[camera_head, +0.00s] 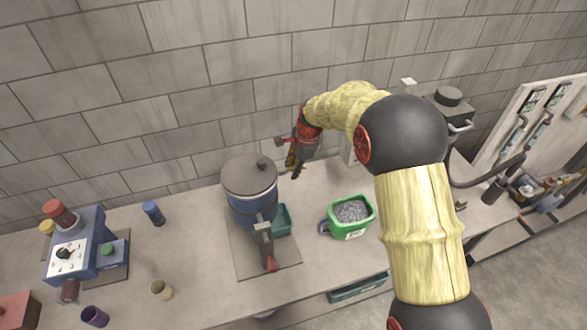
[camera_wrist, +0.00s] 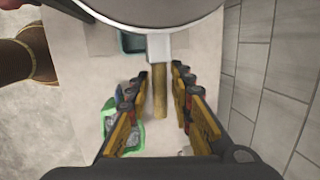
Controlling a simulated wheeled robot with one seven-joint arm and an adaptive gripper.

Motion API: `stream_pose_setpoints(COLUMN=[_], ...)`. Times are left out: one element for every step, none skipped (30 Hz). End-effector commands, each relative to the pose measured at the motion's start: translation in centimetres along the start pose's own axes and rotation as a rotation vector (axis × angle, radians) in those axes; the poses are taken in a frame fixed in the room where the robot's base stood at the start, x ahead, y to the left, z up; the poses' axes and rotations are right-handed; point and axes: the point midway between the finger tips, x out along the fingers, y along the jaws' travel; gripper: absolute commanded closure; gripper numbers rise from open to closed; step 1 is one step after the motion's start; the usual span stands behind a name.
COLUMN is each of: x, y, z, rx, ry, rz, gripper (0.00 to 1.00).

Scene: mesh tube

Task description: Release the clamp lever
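A blue drum (camera_head: 250,208) with a grey lid (camera_head: 249,174) stands on the table near the wall. In the wrist view its grey rim (camera_wrist: 150,12) fills the top edge. A lever with a brown grip (camera_wrist: 160,92) sticks out from a pale block (camera_wrist: 159,46) on the drum; I take it as the clamp lever. My gripper (camera_head: 291,170) is to the right of the drum, on its wall side. In the wrist view my gripper (camera_wrist: 160,75) is open, its fingers on either side of the grip, with gaps visible. The lever is not clearly visible in the head view.
A grey arm with a red end (camera_head: 269,262) juts from the drum's front. A teal tray (camera_head: 283,220) sits beside the drum. A green tub of grey bits (camera_head: 350,213) stands to the right. The block wall (camera_wrist: 276,70) is close behind my gripper.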

Motion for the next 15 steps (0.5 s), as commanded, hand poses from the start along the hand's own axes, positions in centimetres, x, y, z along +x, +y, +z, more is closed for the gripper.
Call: stream_pose_setpoints(x=[0.0, 0.0, -0.1, -0.1, -0.1, -0.1, -0.1, -0.1, -0.1, -0.1, -0.1, -0.3, -0.5, -0.7, -1.1], y=[0.0, 0.0, 0.0, 0.0, 0.0, 0.0, 0.0, 0.0, 0.0, 0.0, 0.0, -0.1, -0.1, -0.1, -0.1], z=[0.0, 0.0, 0.0, 0.0, 0.0, 0.0, 0.0, 0.0, 0.0, 0.0, 0.0, 0.0, 0.0, 0.0, 0.0], rx=[0.0, 0.0, 0.0, 0.0, 0.0, 0.0, 0.0, 0.0, 0.0, 0.0, 0.0, 0.0, 0.0, 0.0, 0.0], ry=[0.0, 0.0, 0.0, 0.0, 0.0, 0.0, 0.0, 0.0, -0.001, -0.001, -0.001, -0.001, -0.001, -0.001, 0.0], rz=[0.0, 0.0, 0.0, 0.0, 0.0, 0.0, 0.0, 0.0, 0.0, -0.001, -0.001, -0.001, -0.001, -0.002, -0.002], gripper=[0.73, 0.71, 0.71, 0.71, 0.71, 0.71, 0.71, 0.71, 0.71, 0.71, 0.71, 0.71, 0.71, 0.71, 0.71])
